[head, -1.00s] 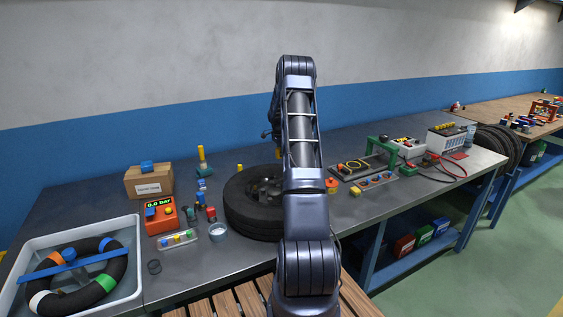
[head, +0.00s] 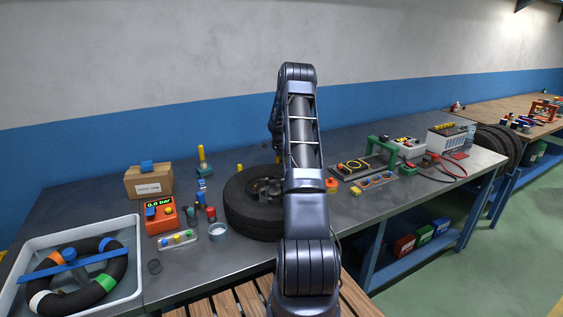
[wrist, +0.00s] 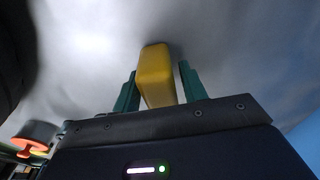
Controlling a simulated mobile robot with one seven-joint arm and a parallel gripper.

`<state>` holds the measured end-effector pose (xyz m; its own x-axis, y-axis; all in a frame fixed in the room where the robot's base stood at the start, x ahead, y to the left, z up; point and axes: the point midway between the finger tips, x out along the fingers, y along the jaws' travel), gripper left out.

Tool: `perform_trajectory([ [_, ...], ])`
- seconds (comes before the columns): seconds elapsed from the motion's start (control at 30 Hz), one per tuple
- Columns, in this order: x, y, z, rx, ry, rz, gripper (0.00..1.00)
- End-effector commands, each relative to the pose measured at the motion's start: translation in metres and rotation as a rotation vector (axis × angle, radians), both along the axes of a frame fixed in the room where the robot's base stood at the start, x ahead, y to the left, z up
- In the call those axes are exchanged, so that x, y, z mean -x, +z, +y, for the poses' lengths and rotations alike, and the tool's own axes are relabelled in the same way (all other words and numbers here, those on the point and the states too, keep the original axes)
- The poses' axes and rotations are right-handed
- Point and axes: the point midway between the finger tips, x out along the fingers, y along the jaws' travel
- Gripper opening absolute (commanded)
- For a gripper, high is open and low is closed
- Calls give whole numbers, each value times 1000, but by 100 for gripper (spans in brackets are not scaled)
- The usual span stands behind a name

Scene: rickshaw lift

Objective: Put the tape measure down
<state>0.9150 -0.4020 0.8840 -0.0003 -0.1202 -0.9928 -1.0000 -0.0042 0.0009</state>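The yellow tape measure (wrist: 156,76) is in the wrist view, between the two green fingers of my gripper (wrist: 159,67). Thin gaps show between it and the fingers on both sides, so the fingers look parted around it. Its far end meets a dark shadow on the grey bench top, and it appears to touch the surface there. In the head view my arm hides the gripper and the tape measure.
The workbench (head: 110,187) bears a black tyre (head: 250,225) left of my arm, with an orange gauge box (head: 160,216), a cardboard box (head: 149,182) and a white basin (head: 132,234) further left.

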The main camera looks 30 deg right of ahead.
Motion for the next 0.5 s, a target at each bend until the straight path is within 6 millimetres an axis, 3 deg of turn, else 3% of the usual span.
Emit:
perform_trajectory([
  [0.33,0,1,0,0,0,0,51],
  [0.5,-1,15,1,1,0,-2,51],
])
